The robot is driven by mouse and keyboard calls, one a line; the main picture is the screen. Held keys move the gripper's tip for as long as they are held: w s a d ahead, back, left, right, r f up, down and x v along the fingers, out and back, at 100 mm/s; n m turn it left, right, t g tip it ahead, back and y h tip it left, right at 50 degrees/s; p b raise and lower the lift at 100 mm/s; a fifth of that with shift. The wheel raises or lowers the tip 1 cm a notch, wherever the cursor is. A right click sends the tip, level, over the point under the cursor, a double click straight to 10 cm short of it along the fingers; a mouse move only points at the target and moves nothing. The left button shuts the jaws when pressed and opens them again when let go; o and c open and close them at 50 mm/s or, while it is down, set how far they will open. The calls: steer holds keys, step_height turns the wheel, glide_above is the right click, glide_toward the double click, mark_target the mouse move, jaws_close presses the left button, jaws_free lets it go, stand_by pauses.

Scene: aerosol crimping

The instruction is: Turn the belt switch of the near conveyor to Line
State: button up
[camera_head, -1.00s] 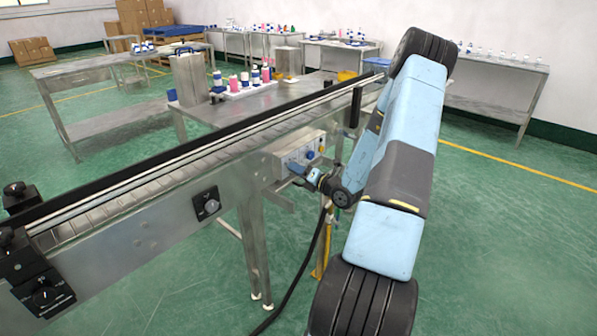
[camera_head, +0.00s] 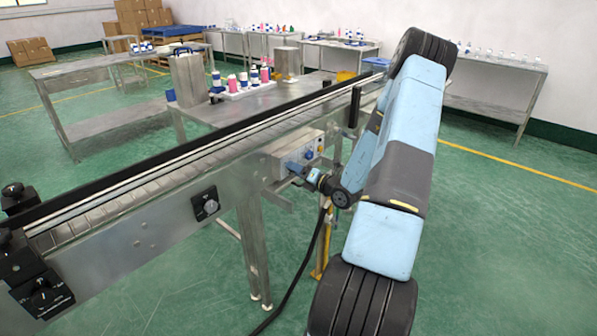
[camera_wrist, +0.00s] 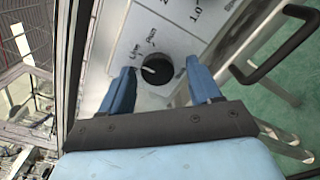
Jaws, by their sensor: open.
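The belt switch (camera_wrist: 157,72) is a round black knob with a white pointer, on a pale panel in the wrist view. Two small labels are printed by its upper left edge; the left one seems to read Line. The pointer lies on the knob's left side; I cannot tell exactly which label it marks. My gripper (camera_wrist: 158,66) is open, one blue finger on each side of the knob. Contact cannot be made out. In the head view my gripper (camera_head: 298,169) is at the front of the control box (camera_head: 311,142) on the near conveyor (camera_head: 150,235); the knob is hidden there.
A dark bar handle (camera_wrist: 285,50) stands right of the panel in the wrist view. Another black switch (camera_head: 205,204) is on the conveyor's side plate. A dark cable (camera_head: 312,258) hangs below the box. The green floor to the right is clear.

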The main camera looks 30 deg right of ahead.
steer(key=v, duration=1.3)
steer(key=shift+s, duration=0.4)
steer(key=shift+d, duration=0.1)
steer(key=s+a+r+n+g+y, duration=0.3)
steer(key=a+r+n+g, duration=0.45)
steer(key=a+n, duration=0.35)
steer(key=s+a+r+n+g+y, duration=0.2)
steer(key=a+r+n+g, duration=0.6)
steer(key=a+n, duration=0.4)
steer(key=s+a+r+n+t+h, duration=0.2)
steer(key=s+r+n+t+h, duration=0.2)
steer(key=s+r+n+h, duration=0.7)
steer(key=shift+s+a+r+n, duration=0.25)
steer(key=shift+s+r+n, duration=2.35)
steer(key=shift+n, duration=1.4)
